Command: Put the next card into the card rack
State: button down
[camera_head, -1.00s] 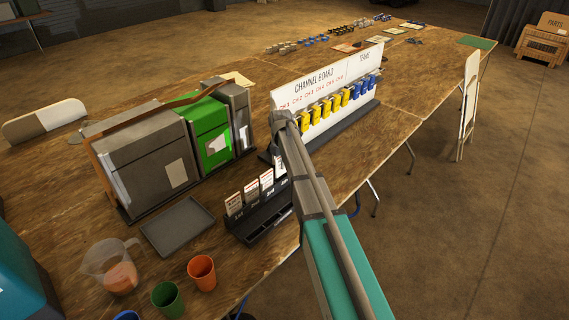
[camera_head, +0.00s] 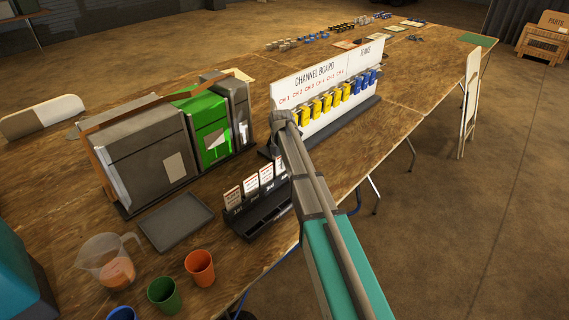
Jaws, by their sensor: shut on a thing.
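The black card rack (camera_head: 262,222) stands on the wooden table near its front edge, left of my arm. The rack's right end is also hidden. My arm reaches up past the rack to a joint in front of the channel board. My gripper is hidden behind the arm.
The channel board (camera_head: 315,77) with yellow and blue pieces stands behind my arm. Grey and green binders (camera_head: 210,135) stand left. Table is clear right of the board.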

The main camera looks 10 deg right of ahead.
jog(key=c, duration=0.7)
grip_release()
jog(key=shift+r, duration=0.1)
